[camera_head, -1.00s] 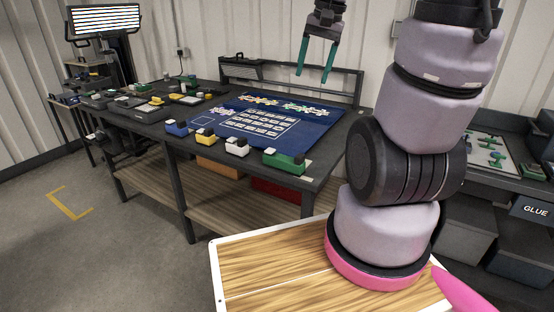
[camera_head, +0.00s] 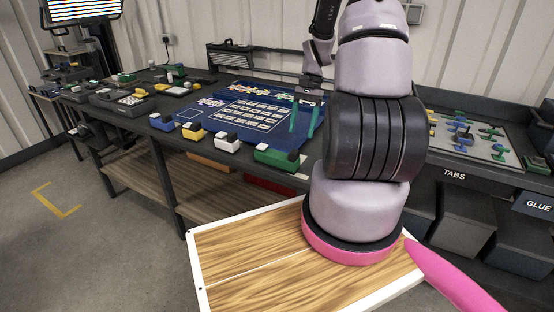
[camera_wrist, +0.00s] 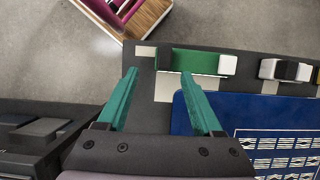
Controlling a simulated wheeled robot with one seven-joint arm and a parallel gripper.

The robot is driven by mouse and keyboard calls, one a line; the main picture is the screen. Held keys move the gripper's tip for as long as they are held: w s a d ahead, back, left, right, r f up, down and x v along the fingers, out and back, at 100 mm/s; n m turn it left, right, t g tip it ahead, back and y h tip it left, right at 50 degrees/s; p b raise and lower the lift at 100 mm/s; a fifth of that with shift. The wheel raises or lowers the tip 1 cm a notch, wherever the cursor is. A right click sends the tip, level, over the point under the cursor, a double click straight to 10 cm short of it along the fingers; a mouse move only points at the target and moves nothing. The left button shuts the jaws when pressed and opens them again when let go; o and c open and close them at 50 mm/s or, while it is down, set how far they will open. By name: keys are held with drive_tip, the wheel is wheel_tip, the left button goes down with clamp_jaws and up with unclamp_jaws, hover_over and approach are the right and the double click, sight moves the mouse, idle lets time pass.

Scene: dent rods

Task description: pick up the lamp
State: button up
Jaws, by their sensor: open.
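A bright striped panel lamp (camera_head: 84,10) stands at the upper left of the head view, partly cut off by the top edge. I see no other clear lamp, and it is not in the wrist view. My gripper (camera_head: 302,121) is open and empty, with two teal fingers pointing down over the right end of the blue mat. It is far to the right of the panel lamp. In the wrist view, the open gripper (camera_wrist: 159,76) has a green block with a white end (camera_wrist: 196,62) just beyond its fingertips.
The dark workbench (camera_head: 178,166) holds a blue mat (camera_head: 222,137) with printed cards. Blue, yellow, white and green blocks (camera_head: 276,157) line its front edge. Trays and tools lie at its left end. A shelf with bins (camera_head: 465,205) stands at right. Floor at lower left is clear.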

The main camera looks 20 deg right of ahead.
sight(294, 151)
drive_tip(key=shift+w+a+x, duration=0.1)
drive_tip(key=shift+a+x, duration=0.05)
drive_tip(key=shift+x, duration=1.65)
drive_tip(key=shift+w+a+x, duration=0.1)
drive_tip(key=shift+w+x, duration=0.05)
drive_tip(key=shift+x, duration=1.6)
clamp_jaws()
